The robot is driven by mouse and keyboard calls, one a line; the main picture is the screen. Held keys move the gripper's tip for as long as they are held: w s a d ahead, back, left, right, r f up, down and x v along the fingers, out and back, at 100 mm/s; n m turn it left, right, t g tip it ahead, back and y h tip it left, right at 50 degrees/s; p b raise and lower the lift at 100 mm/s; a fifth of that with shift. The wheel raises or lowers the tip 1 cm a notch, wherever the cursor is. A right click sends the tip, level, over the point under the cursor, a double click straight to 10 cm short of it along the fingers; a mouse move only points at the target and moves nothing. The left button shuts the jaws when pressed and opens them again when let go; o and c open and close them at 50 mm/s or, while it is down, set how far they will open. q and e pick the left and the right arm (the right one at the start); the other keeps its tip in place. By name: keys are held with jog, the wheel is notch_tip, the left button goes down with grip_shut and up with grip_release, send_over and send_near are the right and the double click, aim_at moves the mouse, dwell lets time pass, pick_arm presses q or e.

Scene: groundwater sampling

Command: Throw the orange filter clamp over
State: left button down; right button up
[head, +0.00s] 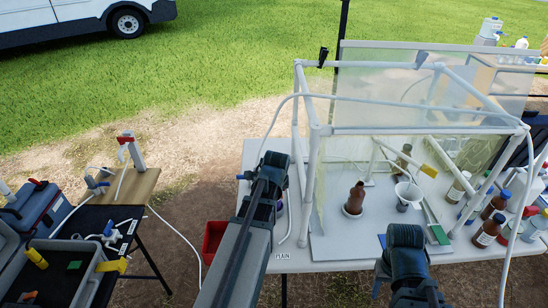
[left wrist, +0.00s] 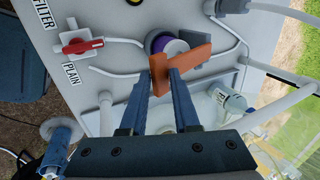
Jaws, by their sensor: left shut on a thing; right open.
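The orange filter clamp (left wrist: 190,66) is an angled orange piece in the left wrist view. The fingers of my left gripper (left wrist: 166,80) are closed on it. It lies beside a round purple-and-white filter (left wrist: 166,43) on the tube line. In the head view my left arm reaches over the table's left end, and its gripper (head: 272,168) hides the clamp. A bit of purple (head: 279,208) shows beside the arm. My right gripper (head: 404,238) is at the table's front edge, with nothing seen in it; its jaws are hard to make out.
A red-handled valve (left wrist: 82,45) sits on the tubing near the PLAIN label. A white pipe frame (head: 312,150) stands on the table (head: 325,265), with a brown bottle (head: 354,199) inside. Several bottles crowd the right. A red bin (head: 214,240) is left of the table.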

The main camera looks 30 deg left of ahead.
pick_arm(q)
jog(key=shift+t+y, duration=0.3)
jog(key=shift+t, duration=0.3)
jog(key=f+b, duration=0.1)
jog(key=s+f+b, duration=0.1)
jog(key=f+b, duration=0.1)
jog(key=d+f+b, duration=0.1)
jog(key=shift+s+f+b, duration=0.3)
jog(key=shift+s+b, duration=0.05)
pick_arm(e)
notch_tip(320, 180, down, 6)
jog(key=shift+w+r, duration=0.1)
jog(key=shift+r, duration=0.05)
pick_arm(q)
jog(key=c, duration=0.8)
grip_release()
jog(key=shift+r, duration=0.1)
jog(key=shift+o, duration=0.2)
